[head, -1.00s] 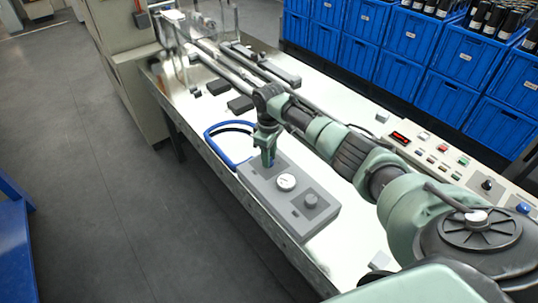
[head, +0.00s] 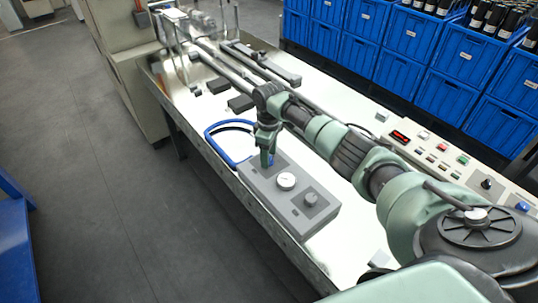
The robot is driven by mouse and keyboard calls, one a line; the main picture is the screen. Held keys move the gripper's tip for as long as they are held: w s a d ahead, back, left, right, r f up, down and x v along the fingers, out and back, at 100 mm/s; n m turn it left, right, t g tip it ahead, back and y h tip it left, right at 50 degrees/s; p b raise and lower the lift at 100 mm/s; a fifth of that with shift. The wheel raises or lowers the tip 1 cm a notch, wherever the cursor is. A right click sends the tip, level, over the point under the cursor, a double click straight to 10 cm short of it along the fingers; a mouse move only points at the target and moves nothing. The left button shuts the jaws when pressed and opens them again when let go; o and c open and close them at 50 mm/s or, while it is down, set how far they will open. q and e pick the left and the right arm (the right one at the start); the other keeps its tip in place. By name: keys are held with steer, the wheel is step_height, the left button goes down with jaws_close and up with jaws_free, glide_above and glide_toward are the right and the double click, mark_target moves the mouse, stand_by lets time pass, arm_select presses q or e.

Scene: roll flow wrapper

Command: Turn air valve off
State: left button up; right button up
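A grey air unit (head: 290,210) lies on the near edge of the white machine table. It bears a round white gauge (head: 286,181) and a dark grey knob (head: 311,199) to the right of the gauge. My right gripper (head: 267,163) points down over the far left end of the unit, left of the gauge. The valve part under the gripper is hidden by its fingers, and I cannot tell whether they are open or shut on it. A blue hose (head: 212,143) loops off that end. My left gripper is not in view.
A control panel (head: 437,154) with a red display and several buttons stands on the right. Blue crates (head: 408,45) with bottles line the back right. Rails and dark blocks (head: 240,103) lie farther along the table. Grey floor (head: 100,160) is free on the left.

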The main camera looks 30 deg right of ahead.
step_height(320, 180, up, 8)
steer(key=shift+f+b, duration=0.1)
steer(key=shift+b, duration=0.55)
stand_by(0.4)
